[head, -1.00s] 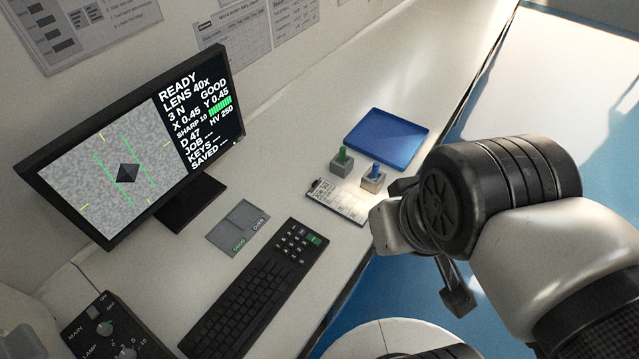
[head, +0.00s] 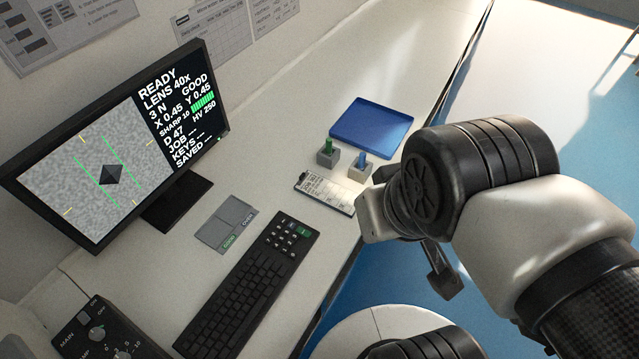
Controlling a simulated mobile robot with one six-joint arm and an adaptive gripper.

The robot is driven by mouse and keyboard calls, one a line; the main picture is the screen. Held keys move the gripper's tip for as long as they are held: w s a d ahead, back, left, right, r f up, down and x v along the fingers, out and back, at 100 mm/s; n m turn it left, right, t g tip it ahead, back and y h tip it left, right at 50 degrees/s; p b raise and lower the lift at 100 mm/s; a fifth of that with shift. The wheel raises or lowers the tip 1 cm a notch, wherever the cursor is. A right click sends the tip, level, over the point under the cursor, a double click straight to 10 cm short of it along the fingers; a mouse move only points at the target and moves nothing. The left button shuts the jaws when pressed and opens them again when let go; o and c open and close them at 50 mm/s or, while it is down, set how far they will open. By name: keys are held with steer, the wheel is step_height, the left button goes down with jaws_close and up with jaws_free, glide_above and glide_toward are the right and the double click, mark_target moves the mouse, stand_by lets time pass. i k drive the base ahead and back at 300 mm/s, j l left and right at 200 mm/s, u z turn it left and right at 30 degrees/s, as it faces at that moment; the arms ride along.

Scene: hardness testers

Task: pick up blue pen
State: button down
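The blue pen (head: 363,157) stands upright in a small light-grey holder block (head: 358,172) near the bench's front edge. A green pen (head: 329,146) stands in a darker grey block (head: 327,159) just to its left. My arm reaches in from the right, and its wrist end is close to the right of the blue pen's block, with a gap showing in the picture. My gripper (head: 445,283) shows only in part as a dark piece below the wrist, over the blue floor. Its fingertips are not clear, so I cannot tell its opening. Nothing is seen held.
A blue tray (head: 372,128) lies behind the pens. A keyboard (head: 247,285), a grey two-part pad (head: 224,224), a monitor (head: 120,150) and a control box (head: 95,330) stand to the left. The bench beyond the tray is clear.

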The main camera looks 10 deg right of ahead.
mark_target(362, 156)
steer(key=k+j+u, duration=0.25)
steer(key=k+j, duration=0.15)
steer(key=k, duration=0.15)
steer(key=k+j+u, duration=0.3)
steer(key=k+j, duration=0.2)
steer(key=i+j+u, duration=0.15)
steer(key=j, duration=0.3)
steer(key=j+u, duration=0.15)
steer(key=j, duration=0.3)
steer(key=i+j+u, duration=0.15)
steer(key=j, duration=0.25)
steer(key=l+z, duration=0.1)
steer(key=z, duration=0.4)
steer(key=l+z, duration=0.1)
steer(key=z, duration=0.4)
steer(key=i+l+z, duration=0.1)
steer(key=z, duration=0.4)
steer(key=i+l, duration=0.4)
steer(key=l, duration=0.2)
steer(key=i+l, duration=0.45)
steer(key=l, duration=0.15)
steer(key=i+l+u, duration=0.4)
steer(key=i+l, duration=0.15)
steer(key=i, duration=0.15)
steer(key=i+l+u, duration=0.4)
steer(key=i+l, duration=0.2)
steer(key=l, duration=0.1)
